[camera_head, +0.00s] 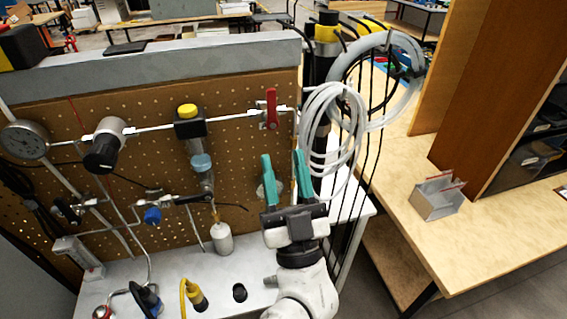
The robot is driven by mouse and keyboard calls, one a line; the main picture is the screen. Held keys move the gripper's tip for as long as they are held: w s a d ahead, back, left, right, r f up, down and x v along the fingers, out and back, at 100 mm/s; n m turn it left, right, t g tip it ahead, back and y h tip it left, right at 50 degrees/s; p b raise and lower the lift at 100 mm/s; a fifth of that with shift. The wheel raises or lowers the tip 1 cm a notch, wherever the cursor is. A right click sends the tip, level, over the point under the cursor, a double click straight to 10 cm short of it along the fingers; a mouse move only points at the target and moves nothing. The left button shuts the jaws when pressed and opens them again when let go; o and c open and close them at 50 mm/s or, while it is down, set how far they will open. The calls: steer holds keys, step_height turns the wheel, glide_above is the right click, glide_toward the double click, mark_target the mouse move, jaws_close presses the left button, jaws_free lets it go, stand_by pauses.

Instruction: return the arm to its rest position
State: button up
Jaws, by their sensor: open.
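My gripper (285,181) has two teal fingers pointing up, spread apart with nothing between them. It stands in front of the right part of the brown pegboard (150,95), below the red valve handle (271,108). Whether the fingertips touch the board cannot be told. A pale, partly hidden fitting on the board shows just behind the left finger. My white arm comes up from the bottom edge of the view, over the right part of the grey bench top (255,265).
Coiled grey hoses (335,140) hang right of the fingers, close to them. The board carries a gauge (25,139), pipes and a yellow-topped regulator (189,120). A yellow-and-black plug (196,296) lies on the bench. At right, a wooden table (490,235) bears a small metal box (437,198).

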steer(key=s+d+f+n+g, duration=0.1)
steer(key=d+f+g, duration=0.3)
steer(key=f, duration=0.4)
steer(key=s+d+f+n+g+h, duration=0.1)
steer(key=d+f+g, duration=0.4)
steer(key=f, duration=0.2)
steer(key=s+d+f+n+g, duration=0.15)
steer(key=d+f+g, duration=0.25)
steer(key=f, duration=0.4)
steer(key=s+d+f+m+g+h, duration=0.2)
steer(key=s+d+f+g, duration=0.1)
steer(key=s, duration=0.4)
steer(key=s+d+f+m+g+h, duration=0.2)
steer(key=s+d+f+g, duration=0.2)
steer(key=s, duration=0.4)
steer(key=s+d+f+m+g+h, duration=0.2)
steer(key=s+d+f+g, duration=0.2)
steer(key=s+d, duration=0.3)
steer(key=shift+s+d+f, duration=0.25)
steer(key=shift+s+f, duration=0.25)
steer(key=shift+s, duration=0.25)
